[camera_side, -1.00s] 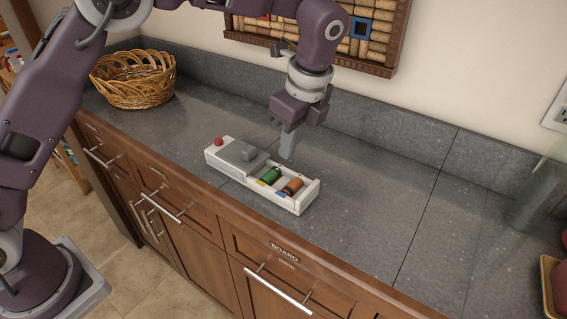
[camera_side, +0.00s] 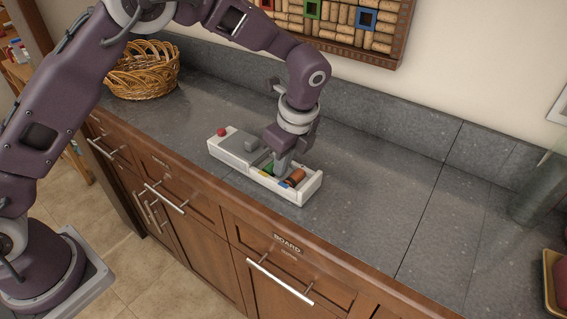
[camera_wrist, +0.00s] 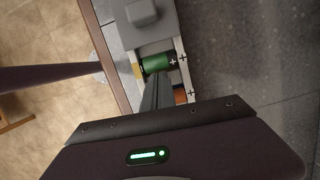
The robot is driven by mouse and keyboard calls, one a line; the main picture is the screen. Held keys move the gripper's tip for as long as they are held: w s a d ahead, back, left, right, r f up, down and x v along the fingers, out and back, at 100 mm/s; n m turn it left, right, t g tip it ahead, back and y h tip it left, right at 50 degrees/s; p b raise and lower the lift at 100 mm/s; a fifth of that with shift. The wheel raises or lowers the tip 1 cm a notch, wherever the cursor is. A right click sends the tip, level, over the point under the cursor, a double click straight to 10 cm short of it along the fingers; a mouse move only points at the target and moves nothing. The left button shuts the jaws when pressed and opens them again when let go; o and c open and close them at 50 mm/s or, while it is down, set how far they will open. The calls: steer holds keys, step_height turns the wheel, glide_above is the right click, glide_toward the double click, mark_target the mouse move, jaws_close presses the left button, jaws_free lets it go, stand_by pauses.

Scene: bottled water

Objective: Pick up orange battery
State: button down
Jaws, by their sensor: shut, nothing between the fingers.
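The orange battery (camera_side: 296,175) lies in the open bay at the right end of a white battery box (camera_side: 310,192). In the wrist view only a part of the orange battery (camera_wrist: 181,96) shows beside my fingers. A green battery (camera_wrist: 156,63) lies in the same bay, mostly hidden behind my gripper in the side view. My gripper (camera_side: 280,172) is shut and empty, pointing down at the bay between the green and orange batteries. In the wrist view my gripper (camera_wrist: 155,95) covers part of the bay. Whether the fingertips touch a battery cannot be told.
The box has a grey cover with a raised block (camera_side: 251,144) and a red button (camera_side: 221,132). A wicker basket (camera_side: 142,72) stands at the back left of the grey counter (camera_side: 370,200). A corkboard hangs on the wall.

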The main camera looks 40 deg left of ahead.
mark_target(269, 163)
steer(key=shift+w+a, duration=0.1)
steer(key=shift+a, duration=0.85)
steer(key=w+v, duration=0.1)
steer(key=v, duration=0.9)
steer(key=x, duration=1)
steer(key=shift+w+d, duration=0.1)
steer(key=shift+d, duration=0.05)
steer(key=shift+w+a, duration=0.1)
steer(key=shift+a, duration=1.15)
